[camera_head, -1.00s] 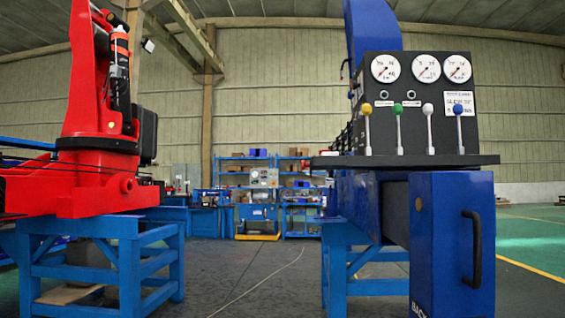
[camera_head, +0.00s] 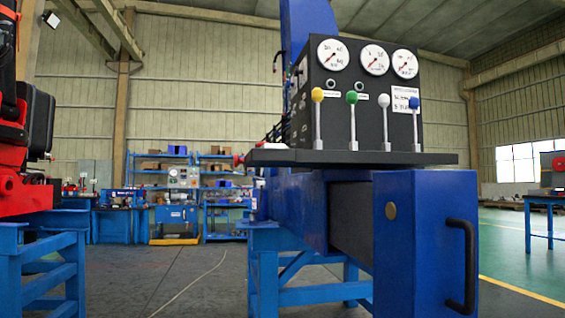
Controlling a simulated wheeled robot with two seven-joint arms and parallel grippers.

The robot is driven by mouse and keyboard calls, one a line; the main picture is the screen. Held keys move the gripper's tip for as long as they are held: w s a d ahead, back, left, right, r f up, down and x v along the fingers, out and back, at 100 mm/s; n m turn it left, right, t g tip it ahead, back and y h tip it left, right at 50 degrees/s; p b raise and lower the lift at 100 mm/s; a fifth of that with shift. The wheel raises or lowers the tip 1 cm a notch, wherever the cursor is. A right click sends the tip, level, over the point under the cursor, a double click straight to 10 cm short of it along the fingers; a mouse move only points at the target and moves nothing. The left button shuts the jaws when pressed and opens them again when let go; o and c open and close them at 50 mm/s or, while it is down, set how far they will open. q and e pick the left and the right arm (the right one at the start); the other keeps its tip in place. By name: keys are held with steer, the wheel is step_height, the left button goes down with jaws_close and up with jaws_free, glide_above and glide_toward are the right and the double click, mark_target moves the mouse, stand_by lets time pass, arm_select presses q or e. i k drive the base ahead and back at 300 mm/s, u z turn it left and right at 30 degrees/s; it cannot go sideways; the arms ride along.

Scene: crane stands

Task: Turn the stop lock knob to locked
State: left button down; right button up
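A black control panel (camera_head: 345,120) stands ahead, right of centre, on a blue crane stand. It carries three white gauges, two small round fittings (camera_head: 331,84) below them, and levers with yellow, green, white and blue balls. A small red knob-like part (camera_head: 238,160) shows at the left end of the panel's black shelf (camera_head: 350,158). Neither of my grippers is in view.
A red crane part (camera_head: 25,190) on a blue stand (camera_head: 45,265) is at the left edge. The blue box has a black handle (camera_head: 470,265). Floor is clear between the stands, apart from a thin cable (camera_head: 195,280). A blue table (camera_head: 540,205) stands far right.

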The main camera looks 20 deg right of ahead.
mark_target(237, 160)
steer(key=z, duration=0.05)
steer(key=i, duration=0.9)
steer(key=u, duration=0.35)
